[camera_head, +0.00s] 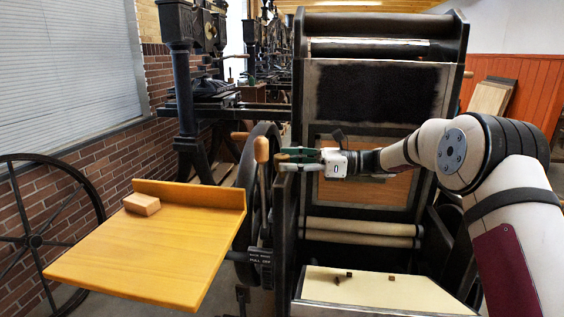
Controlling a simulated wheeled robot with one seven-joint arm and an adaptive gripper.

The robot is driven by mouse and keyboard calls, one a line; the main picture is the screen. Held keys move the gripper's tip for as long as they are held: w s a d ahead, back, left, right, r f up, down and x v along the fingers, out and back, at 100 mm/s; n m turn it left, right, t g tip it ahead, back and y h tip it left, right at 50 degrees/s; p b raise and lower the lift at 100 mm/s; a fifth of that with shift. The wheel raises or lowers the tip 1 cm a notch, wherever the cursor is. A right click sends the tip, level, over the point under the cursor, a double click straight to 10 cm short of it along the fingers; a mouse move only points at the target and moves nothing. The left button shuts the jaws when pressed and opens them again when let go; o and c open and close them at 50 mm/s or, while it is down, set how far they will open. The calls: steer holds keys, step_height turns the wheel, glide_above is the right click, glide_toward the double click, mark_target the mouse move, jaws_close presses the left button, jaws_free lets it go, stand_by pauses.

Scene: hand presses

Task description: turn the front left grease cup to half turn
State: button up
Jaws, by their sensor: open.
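No part in view can be surely told as the front left grease cup. My gripper (285,158) reaches in from the right at the left side of the dark press (307,100). Its fingers point left and are open, with nothing seen between them. The fingertips are close to the upright wooden handle (261,150); I cannot tell whether they touch it. Part of the press behind the gripper and arm is hidden.
A yellow wooden shelf (150,250) with a small wooden block (142,204) juts out at the left. A dark wheel (254,180) stands beside the press. Several small brown pieces (349,274) lie on a cream board (420,290) below.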

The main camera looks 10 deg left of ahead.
steer(key=shift+a, duration=1.1)
steer(key=c, duration=1.2)
steer(key=shift+o, duration=0.2)
